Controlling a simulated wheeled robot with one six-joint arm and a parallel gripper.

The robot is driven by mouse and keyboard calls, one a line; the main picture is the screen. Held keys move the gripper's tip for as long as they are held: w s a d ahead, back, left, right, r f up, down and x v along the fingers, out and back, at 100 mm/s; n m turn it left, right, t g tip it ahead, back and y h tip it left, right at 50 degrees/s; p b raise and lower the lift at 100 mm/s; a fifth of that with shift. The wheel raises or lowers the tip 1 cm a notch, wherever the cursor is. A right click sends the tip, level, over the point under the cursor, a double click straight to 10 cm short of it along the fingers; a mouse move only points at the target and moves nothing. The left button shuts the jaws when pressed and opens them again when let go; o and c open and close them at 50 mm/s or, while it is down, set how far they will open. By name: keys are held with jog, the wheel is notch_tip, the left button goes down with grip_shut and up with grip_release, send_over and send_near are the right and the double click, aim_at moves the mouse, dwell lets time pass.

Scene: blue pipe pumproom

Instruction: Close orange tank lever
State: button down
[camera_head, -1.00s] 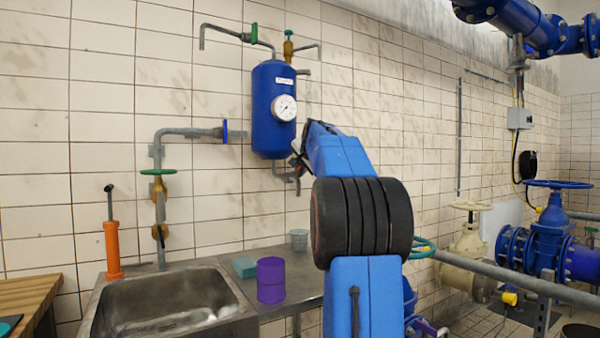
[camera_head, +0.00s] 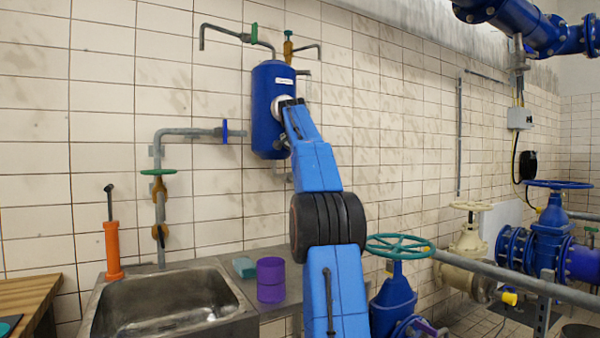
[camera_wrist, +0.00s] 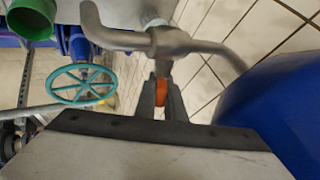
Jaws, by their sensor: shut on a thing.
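The orange tank lever (camera_wrist: 160,92) shows as a small orange piece in the wrist view, below a grey branching pipe fitting (camera_wrist: 165,42). My gripper (camera_wrist: 160,98) has its two fingers closed on this orange piece, one on each side. The blue tank (camera_head: 264,92) hangs on the tiled wall in the head view, and its curved side fills the right of the wrist view (camera_wrist: 285,110). In the head view my arm covers part of the tank's gauge (camera_head: 278,106). The lever and my fingertips cannot be made out there.
A blue valve with a green handwheel (camera_head: 398,246) stands just right of my arm. A grey rail (camera_head: 515,280) crosses the right side. Below the tank are a sink (camera_head: 168,305), a purple cup (camera_head: 271,280) and an orange hand pump (camera_head: 112,250).

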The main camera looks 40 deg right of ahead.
jog(key=shift+f, duration=0.1)
dwell(0.4)
jog(key=c, duration=1.8)
grip_release()
jog(key=shift+c, duration=0.2)
